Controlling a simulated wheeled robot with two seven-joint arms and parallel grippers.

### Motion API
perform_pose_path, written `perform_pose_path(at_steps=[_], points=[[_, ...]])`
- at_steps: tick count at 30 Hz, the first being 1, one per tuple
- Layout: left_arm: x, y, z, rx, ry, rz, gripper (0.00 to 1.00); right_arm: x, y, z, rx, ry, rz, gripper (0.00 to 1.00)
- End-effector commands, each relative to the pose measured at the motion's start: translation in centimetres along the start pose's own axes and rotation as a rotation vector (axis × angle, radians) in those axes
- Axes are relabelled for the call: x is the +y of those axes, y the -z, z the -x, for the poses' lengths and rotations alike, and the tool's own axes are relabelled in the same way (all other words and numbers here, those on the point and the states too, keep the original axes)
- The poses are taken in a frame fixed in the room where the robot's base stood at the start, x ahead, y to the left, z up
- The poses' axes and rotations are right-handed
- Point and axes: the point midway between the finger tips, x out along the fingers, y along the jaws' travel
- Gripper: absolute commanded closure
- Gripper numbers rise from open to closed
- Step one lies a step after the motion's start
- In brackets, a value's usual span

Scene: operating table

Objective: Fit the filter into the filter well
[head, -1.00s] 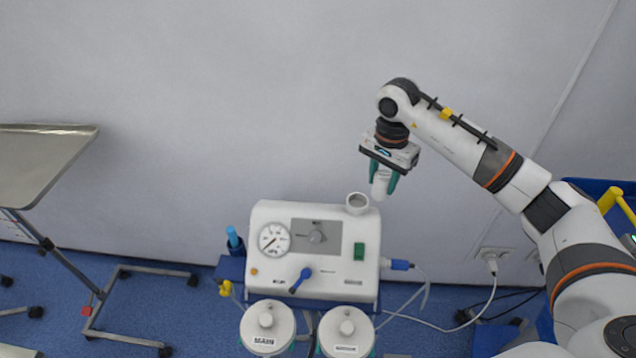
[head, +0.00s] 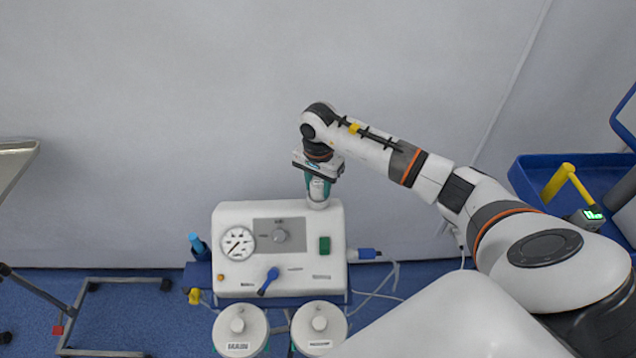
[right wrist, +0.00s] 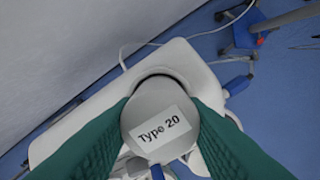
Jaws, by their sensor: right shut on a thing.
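The filter (right wrist: 150,105) is a pale grey cylinder with a label reading "Type 20" on its top, seen in the right wrist view. My right gripper (head: 318,190) is shut on it, with one green finger on each side. In the head view the filter (head: 318,192) is upright at the filter well (head: 318,204), on the top right of the white suction unit (head: 232,272). The well's opening is hidden by the filter, and I cannot tell how deep the filter sits. In the wrist view the well's rim shows behind the filter. My left gripper is not in view.
Two white-lidded canisters (head: 240,328) stand in front of the unit. A metal tray (head: 14,160) is at the far left, a blue bin (head: 540,180) at the right. The wall is close behind.

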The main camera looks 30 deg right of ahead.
Motion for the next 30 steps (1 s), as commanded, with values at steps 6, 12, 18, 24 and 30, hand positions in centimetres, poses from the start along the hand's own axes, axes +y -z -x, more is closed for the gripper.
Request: perform_pose_path(at_steps=[6, 12, 18, 24, 30], points=[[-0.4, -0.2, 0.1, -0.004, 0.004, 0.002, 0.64, 0.0, 0.0, -0.5, 0.0, -0.002, 0.0, 0.84], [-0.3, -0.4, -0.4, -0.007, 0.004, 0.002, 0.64, 0.0, 0.0, -1.0, -0.002, -0.001, 0.0, 0.84], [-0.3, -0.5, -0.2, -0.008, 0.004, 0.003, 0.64, 0.0, 0.0, -0.8, -0.001, -0.001, 0.0, 0.41], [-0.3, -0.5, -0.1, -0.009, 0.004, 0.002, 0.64, 0.0, 0.0, -0.8, 0.0, -0.001, 0.0, 0.41], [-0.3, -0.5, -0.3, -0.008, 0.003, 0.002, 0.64, 0.1, -0.1, 0.7, -0.004, -0.004, 0.001, 0.41]])
